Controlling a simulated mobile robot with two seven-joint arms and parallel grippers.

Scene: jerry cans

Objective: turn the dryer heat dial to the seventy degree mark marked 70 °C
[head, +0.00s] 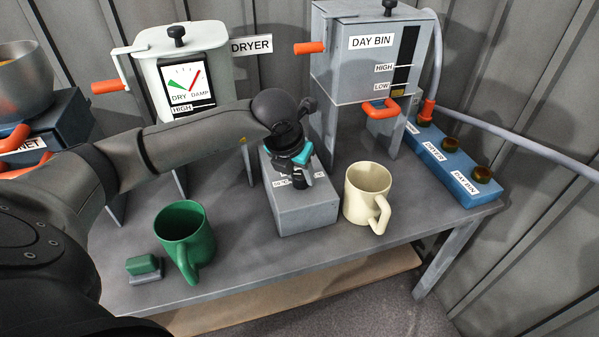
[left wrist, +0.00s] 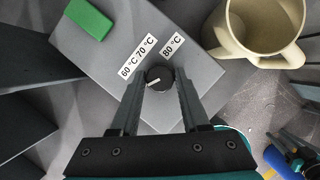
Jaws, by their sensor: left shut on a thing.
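The heat dial is a small round black knob (left wrist: 159,78) with a white pointer line, on top of a grey control box (head: 305,208). In the left wrist view, white labels (left wrist: 137,56) reading 60 °C and 70 °C lie up and left of it, and an 80 °C label (left wrist: 172,45) lies up and right. The pointer line is on the knob's left side, slanting slightly down; I cannot tell exactly which mark it meets. My left gripper (left wrist: 159,82) is shut on the knob, one finger either side. In the head view my left gripper (head: 294,168) hides the knob. My right gripper is not in view.
A cream mug (head: 366,190) stands close right of the control box. A green mug (head: 184,232) and a small green block (head: 143,265) stand left. Behind are the white dryer (head: 190,45) and the grey day bin (head: 340,65). A blue switch strip (head: 440,165) lies at right.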

